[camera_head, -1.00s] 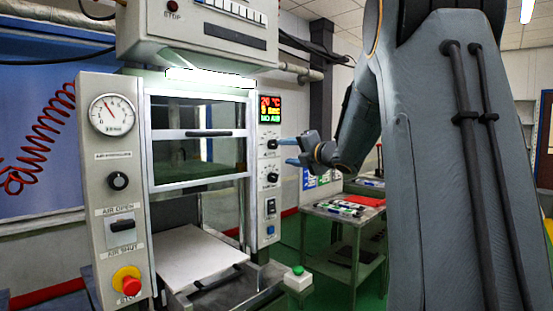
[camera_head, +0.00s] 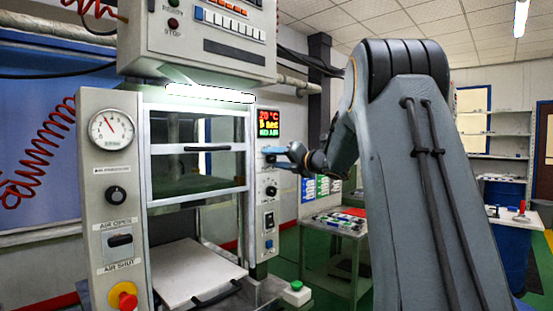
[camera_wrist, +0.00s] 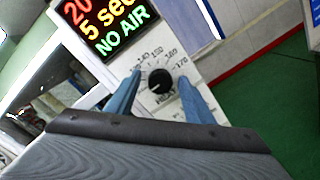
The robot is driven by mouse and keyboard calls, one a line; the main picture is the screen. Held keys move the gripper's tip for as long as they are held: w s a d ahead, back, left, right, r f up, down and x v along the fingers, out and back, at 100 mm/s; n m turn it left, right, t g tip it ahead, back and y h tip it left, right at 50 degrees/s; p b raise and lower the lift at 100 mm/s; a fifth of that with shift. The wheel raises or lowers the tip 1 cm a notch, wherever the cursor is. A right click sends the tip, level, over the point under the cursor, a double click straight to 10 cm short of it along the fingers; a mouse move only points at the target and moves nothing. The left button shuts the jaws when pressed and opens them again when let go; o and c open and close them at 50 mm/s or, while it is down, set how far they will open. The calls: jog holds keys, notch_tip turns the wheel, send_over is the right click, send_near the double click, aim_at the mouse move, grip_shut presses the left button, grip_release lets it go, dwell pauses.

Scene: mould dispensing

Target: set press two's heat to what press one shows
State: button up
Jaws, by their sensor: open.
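A press (camera_head: 197,150) with a glass guard stands in the head view. Its display (camera_head: 269,124) reads 20 °C, 5 sec and NO AIR, and also shows in the wrist view (camera_wrist: 107,22). Its black heat knob (camera_wrist: 160,80) sits below the display in the wrist view, with a numbered scale around it; the knob's pointer is hard to read. My gripper (camera_head: 270,154) is at the panel's upper knob in the head view. In the wrist view my gripper (camera_wrist: 159,76) is open, one blue finger on each side of the knob. Contact cannot be told. No press number is legible.
A second knob (camera_head: 270,190) and switches lie lower on the panel. The left column carries a gauge (camera_head: 111,129), a knob, an air switch and a red stop button (camera_head: 124,297). A small table (camera_head: 336,222) with tools stands to the right, over green floor.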

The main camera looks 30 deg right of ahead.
jog(key=c, duration=1)
jog(key=shift+c, duration=0.2)
jog(key=m+p, duration=0.3)
jog(key=m, duration=0.1)
jog(key=shift+r+m+p, duration=0.1)
jog(key=shift+m+p, duration=0.25)
jog(key=shift+m, duration=0.05)
jog(key=m+p, duration=0.4)
jog(key=m, duration=0.1)
jog(key=shift+d, duration=0.1)
jog(key=m+p, duration=0.6)
jog(key=m, duration=0.1)
jog(key=shift+g+y+p, duration=0.3)
jog(key=shift+y, duration=0.1)
jog(key=m+p, duration=0.4)
jog(key=m, duration=0.2)
jog(key=shift+f, duration=0.2)
